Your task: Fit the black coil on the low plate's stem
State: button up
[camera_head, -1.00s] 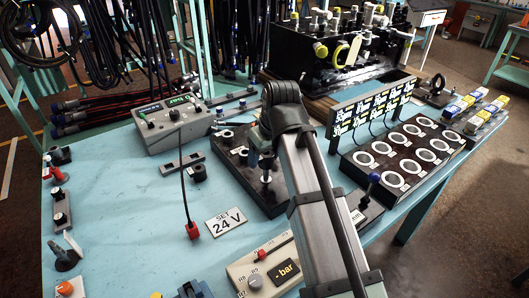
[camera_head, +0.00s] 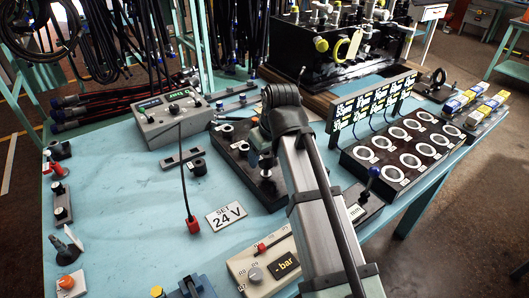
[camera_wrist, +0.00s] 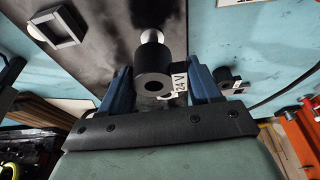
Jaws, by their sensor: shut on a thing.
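A black coil (camera_wrist: 153,68) with a white 24 V tag sits between the blue fingers of my gripper (camera_wrist: 160,80) in the wrist view. Its round hole faces the camera and looks dark and empty. A silver stem tip (camera_wrist: 152,37) shows just beyond the coil, over the dark plate (camera_wrist: 105,40). I cannot tell whether coil and stem touch. In the head view the low black plate (camera_head: 240,172) lies on the bench, with a silver stem (camera_head: 266,172) near my gripper. My arm mostly hides the gripper and the coil there.
Another black coil (camera_head: 198,167) stands on the bench left of the plate. A rack of white rings (camera_head: 405,140) stands right of my arm.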

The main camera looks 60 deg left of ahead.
aim_at(265, 163)
jog(key=shift+f, duration=1.65)
jog(key=o, duration=1.3)
jog(key=shift+c, duration=0.2)
jog(key=shift+r, duration=0.1)
jog(key=v, duration=1.3)
jog(key=shift+r, duration=0.3)
jog(key=shift+d, duration=0.2)
